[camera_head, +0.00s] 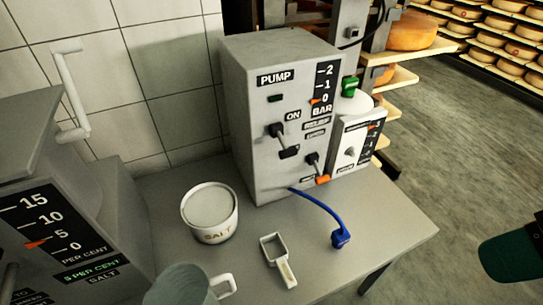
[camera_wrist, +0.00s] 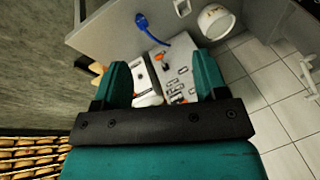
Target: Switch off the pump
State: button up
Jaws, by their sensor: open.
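The pump box (camera_head: 245,125) is a grey cabinet marked PUMP at the back of the table in the head view. Its scale reads 2, 1, 0 BAR, with an orange pointer (camera_head: 316,101) near 0. A black lever (camera_head: 283,141) sits beside the word ON; I cannot tell its setting for sure. A small dark green lamp (camera_head: 275,98) is above it. A second lever (camera_head: 312,159) is lower right, above an orange piece. In the wrist view my gripper (camera_wrist: 162,75) is open and empty, its teal fingers apart, with the boxes seen beyond and between them.
A white SALT tub (camera_head: 210,212), a scoop (camera_head: 277,260) and a grey mug (camera_head: 183,285) stand on the table (camera_head: 375,225). A blue hose (camera_head: 325,207) runs from the pump box. A smaller white box (camera_head: 347,155) adjoins its right.

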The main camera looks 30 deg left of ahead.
jog(key=w+a+f+t+y+b, duration=0.1)
jog(key=w+a+f+t+b, duration=0.25)
jog(key=f+b, duration=0.35)
jog(key=w+a+f+t+y+b, duration=0.1)
jog(key=w+a+f+t+b, duration=0.2)
jog(key=w+a+f+b, duration=0.3)
jog(key=n+t+y+b, duration=0.3)
jog(key=t+y+b, duration=0.3)
jog(key=b, duration=0.5)
send_near(290, 154)
jog(key=shift+g+y, duration=0.65)
jog(key=shift+y, duration=0.05)
jog(key=x, duration=0.3)
jog(key=p+x, duration=0.1)
jog(key=x, duration=0.7)
jog(key=shift+w+d+r+p, duration=0.1)
jog(key=shift+w+d+p, duration=0.25)
jog(key=shift+d+p, duration=0.05)
jog(key=c, duration=0.9)
